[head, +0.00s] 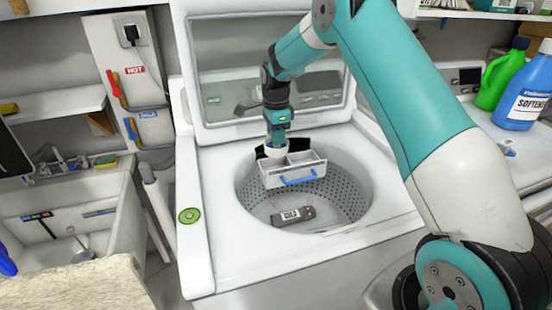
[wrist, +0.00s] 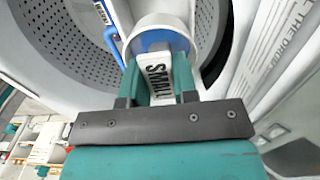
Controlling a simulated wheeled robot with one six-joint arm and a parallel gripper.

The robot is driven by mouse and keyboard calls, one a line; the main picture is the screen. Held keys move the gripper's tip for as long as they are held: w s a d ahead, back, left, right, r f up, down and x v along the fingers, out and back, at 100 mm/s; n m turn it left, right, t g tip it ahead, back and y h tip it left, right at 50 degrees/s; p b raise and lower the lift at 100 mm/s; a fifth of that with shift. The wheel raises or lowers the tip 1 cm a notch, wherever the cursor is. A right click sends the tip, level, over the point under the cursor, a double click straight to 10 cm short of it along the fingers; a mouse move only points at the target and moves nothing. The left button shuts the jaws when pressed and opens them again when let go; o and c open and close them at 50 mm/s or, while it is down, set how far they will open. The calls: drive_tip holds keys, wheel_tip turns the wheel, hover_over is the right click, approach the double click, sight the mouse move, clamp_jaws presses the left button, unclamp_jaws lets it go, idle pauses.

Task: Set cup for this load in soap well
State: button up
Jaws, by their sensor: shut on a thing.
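My gripper (head: 277,138) is shut on the tab of a white cup (head: 274,152), above the washer's tub opening. In the wrist view the tab (wrist: 158,78) reads "SMALL" and sits between my fingers; the round cup (wrist: 178,24) has blue below its rim. A white soap drawer (head: 293,179) with a blue handle (head: 299,179) and divided compartments is at the back of the tub opening. The cup is at its left compartment; I cannot tell if it is inside or just above. The handle also shows in the wrist view (wrist: 112,46).
The washer lid (head: 268,80) stands open behind. A dark object with a white label (head: 291,215) lies in the tub. A green jug (head: 502,80) and a blue softener bottle (head: 526,94) stand at the right. A sink (head: 60,235) is at the left.

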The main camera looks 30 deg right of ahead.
wheel_tip(320, 180, down, 9)
drive_tip(key=shift+r+p, duration=0.1)
drive_tip(key=shift+p, duration=0.6)
drive_tip(key=o, duration=0.9)
drive_tip(key=shift+f, duration=0.2)
wheel_tip(320, 180, up, 12)
drive_tip(key=b, duration=0.2)
drive_tip(key=shift+a+r+b, duration=0.1)
drive_tip(key=shift+r+b, duration=0.05)
drive_tip(key=shift+b, duration=0.25)
drive_tip(key=s+a+r+n+y, duration=0.1)
drive_tip(key=s+a+r+n, duration=0.5)
drive_tip(key=s+a+n, duration=0.45)
drive_tip(key=s+a+r+n+y, duration=0.2)
drive_tip(key=s+a+r+n, duration=0.5)
drive_tip(key=s, duration=0.6)
drive_tip(key=s+a+n, duration=0.1)
drive_tip(key=s+n, duration=0.2)
drive_tip(key=s, duration=0.1)
drive_tip(key=s+n, duration=0.3)
drive_tip(key=s, duration=0.2)
drive_tip(key=s+a+f+n+y, duration=0.1)
drive_tip(key=s+n, duration=0.3)
drive_tip(key=s, duration=0.1)
drive_tip(key=shift+a+f, duration=0.1)
drive_tip(key=shift+a, duration=0.2)
